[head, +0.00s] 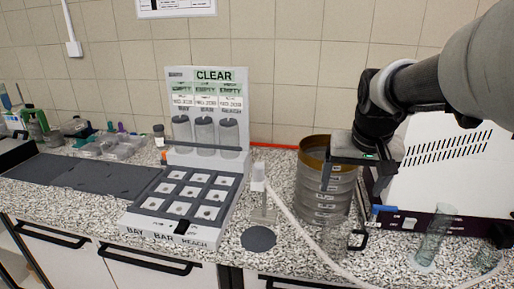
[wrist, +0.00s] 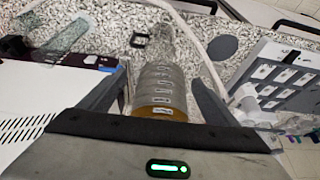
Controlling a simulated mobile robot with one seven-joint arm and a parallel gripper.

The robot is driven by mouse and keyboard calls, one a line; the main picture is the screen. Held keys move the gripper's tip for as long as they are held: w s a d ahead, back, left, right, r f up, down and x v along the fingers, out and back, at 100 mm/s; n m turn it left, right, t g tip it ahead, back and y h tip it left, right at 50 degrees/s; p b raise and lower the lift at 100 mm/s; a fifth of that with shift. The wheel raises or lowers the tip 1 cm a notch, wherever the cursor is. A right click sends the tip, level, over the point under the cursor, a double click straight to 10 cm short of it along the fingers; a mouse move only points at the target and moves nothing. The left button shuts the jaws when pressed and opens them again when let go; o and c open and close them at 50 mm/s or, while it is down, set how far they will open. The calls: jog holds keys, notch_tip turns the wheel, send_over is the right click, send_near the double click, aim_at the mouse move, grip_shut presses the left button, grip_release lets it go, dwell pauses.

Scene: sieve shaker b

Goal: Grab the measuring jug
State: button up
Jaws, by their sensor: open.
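The measuring jug (head: 336,241) is clear, with a black handle (head: 360,240) on its right side. It stands on the speckled counter in front of the sieve stack (head: 318,200). In the wrist view the jug (wrist: 160,37) is beyond the stack, its handle pointing left. My gripper (head: 349,184) is open and empty, at the upper right part of the stack. In the wrist view my fingers (wrist: 160,88) appear on either side of the stack; I cannot tell whether they touch it. The jug is apart from my fingers.
A clear cylinder (head: 435,236) and a small glass (head: 487,258) stand to the right. A white machine (head: 455,165) is behind them. A pale hose (head: 300,230) curves in front of the stack and jug. A dark disc (head: 258,239) and a labelled rack (head: 205,75) are left.

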jog(key=b, duration=0.1)
send_near(340, 220)
jog(key=f, duration=0.1)
jog(key=a+f, duration=0.1)
jog(key=f, duration=0.1)
jog(key=f+b, duration=0.1)
jog(key=f, duration=0.1)
jog(key=shift+s+a+f, duration=0.2)
jog(key=shift+s, duration=0.1)
jog(key=c, duration=1.5)
jog(key=shift+o, duration=0.2)
jog(key=shift+r, duration=0.1)
